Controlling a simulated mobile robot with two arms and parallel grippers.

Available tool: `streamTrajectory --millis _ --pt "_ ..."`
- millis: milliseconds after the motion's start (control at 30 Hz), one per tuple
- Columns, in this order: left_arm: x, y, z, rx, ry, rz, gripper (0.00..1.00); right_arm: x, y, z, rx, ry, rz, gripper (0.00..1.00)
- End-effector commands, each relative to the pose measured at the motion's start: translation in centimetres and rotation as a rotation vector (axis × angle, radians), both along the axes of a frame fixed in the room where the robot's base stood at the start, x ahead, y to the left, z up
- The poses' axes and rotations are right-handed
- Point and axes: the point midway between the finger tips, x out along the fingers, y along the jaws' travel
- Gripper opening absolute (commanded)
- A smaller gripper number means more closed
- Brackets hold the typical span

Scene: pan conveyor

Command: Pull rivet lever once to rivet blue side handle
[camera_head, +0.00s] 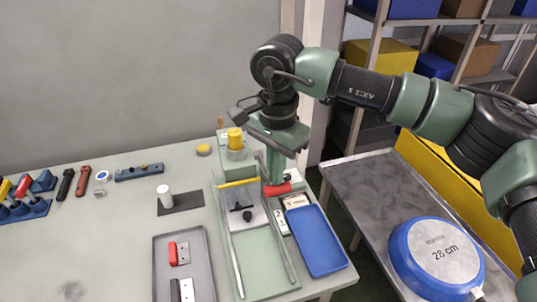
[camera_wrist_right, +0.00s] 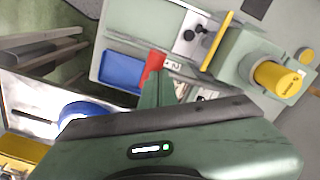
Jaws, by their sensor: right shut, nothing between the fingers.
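The riveting press (camera_head: 234,160) is a green unit with a yellow cap, standing at the table's back right. It also shows in the wrist view (camera_wrist_right: 240,62). A red lever grip (camera_head: 277,188) sticks out at its right side; the wrist view shows it too (camera_wrist_right: 152,64). My right gripper (camera_head: 274,170) points down, shut and empty, right by the red grip. In the wrist view its fingers overlap the grip's near end; I cannot tell whether they touch. I cannot make out a blue side handle. My left gripper is not in view.
A blue pan marked 28 cm (camera_head: 437,252) lies on the right-hand table. An empty blue tray (camera_head: 317,242) is beside the press's rail frame (camera_head: 263,255). A grey tray (camera_head: 199,258) holds a red and a black part. The table's left front is clear.

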Motion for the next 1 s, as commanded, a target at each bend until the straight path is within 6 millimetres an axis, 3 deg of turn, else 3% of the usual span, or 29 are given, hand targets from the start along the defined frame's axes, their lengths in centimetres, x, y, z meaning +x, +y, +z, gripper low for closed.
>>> streamTrajectory --millis 400,1000 --pt "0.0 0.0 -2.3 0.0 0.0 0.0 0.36 -1.0 -0.3 -2.5 0.0 0.003 0.002 0.0" --pt "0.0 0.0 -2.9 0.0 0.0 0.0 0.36 -1.2 -0.4 -3.2 0.0 0.003 0.002 0.0"
